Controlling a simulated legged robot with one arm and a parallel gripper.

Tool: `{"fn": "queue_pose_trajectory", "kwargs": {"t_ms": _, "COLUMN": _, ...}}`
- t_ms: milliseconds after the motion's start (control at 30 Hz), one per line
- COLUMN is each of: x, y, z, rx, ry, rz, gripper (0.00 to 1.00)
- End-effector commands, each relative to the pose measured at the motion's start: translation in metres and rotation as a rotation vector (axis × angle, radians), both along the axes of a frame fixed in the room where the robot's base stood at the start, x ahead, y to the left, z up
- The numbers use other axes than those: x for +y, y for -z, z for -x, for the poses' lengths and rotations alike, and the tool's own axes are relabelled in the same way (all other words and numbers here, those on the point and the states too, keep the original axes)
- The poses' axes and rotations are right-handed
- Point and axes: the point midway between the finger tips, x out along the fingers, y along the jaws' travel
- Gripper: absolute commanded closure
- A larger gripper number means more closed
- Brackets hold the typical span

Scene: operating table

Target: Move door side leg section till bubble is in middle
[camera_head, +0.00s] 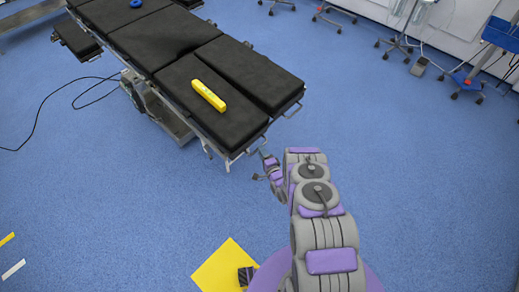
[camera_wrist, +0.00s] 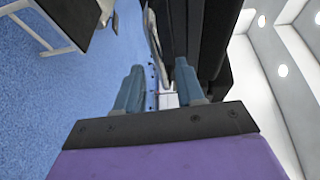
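The operating table has two black padded leg sections at its near end, a left one (camera_head: 235,125) and a right one (camera_head: 262,75). I cannot tell which one is on the door side. A yellow spirit level (camera_head: 209,95) lies on the left leg section; its bubble is too small to see. My gripper (camera_head: 265,160) is just off the near end of the left section, close to its metal end bar. In the wrist view my gripper (camera_wrist: 158,75) has its two fingers apart, with a metal bar (camera_wrist: 153,30) ahead between them. Contact cannot be told.
A blue ring (camera_head: 136,3) lies on the far part of the table. A cable runs over the floor at left. Wheeled stands (camera_head: 470,80) are at the back right. A yellow floor patch (camera_head: 222,270) is near my body. The blue floor (camera_head: 410,170) at right is clear.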

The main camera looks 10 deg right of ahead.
Motion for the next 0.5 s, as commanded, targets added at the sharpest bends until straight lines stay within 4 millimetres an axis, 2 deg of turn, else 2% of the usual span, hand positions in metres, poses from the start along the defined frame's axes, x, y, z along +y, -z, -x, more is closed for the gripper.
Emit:
{"fn": "queue_pose_trajectory", "kwargs": {"t_ms": 200, "x": 0.007, "y": 0.002, "z": -0.026, "rx": -0.004, "ry": -0.001, "rz": 0.001, "gripper": 0.62}}
{"fn": "queue_pose_trajectory", "kwargs": {"t_ms": 500, "x": 0.008, "y": 0.002, "z": -0.033, "rx": -0.001, "ry": 0.0, "rz": 0.0, "gripper": 0.62}}
